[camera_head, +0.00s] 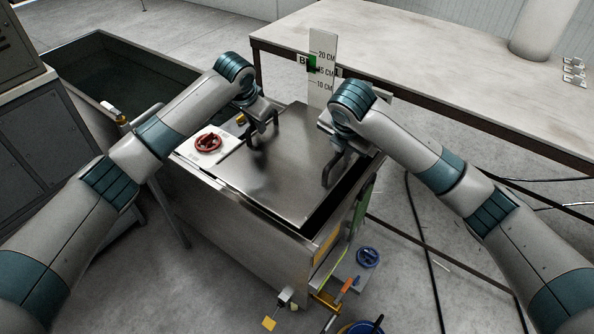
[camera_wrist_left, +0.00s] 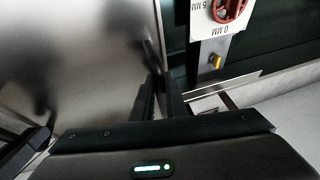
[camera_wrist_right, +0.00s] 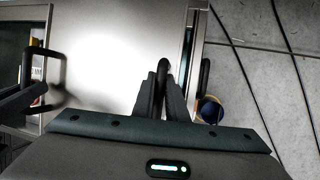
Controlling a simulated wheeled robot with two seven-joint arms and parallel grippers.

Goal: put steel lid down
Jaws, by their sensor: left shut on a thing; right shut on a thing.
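The steel lid (camera_head: 285,175) is a flat grey plate over the steel tank (camera_head: 235,230), with a dark gap along its right side. It has two dark handles. My left gripper (camera_head: 261,118) is shut on the left handle (camera_head: 264,134). My right gripper (camera_head: 340,143) is shut on the right handle (camera_head: 332,173); the closed fingers on this handle also show in the right wrist view (camera_wrist_right: 165,84). In the left wrist view, the lid (camera_wrist_left: 75,60) fills the left side, and its handle is mostly hidden. I cannot tell whether the lid touches the rim.
A panel with a red knob (camera_head: 208,142) is left of the lid. A centimetre scale (camera_head: 322,50) stands behind it, before a long table (camera_head: 420,60). An open dark basin (camera_head: 105,75) is at the left. Cables and tools lie on the floor at the right and front.

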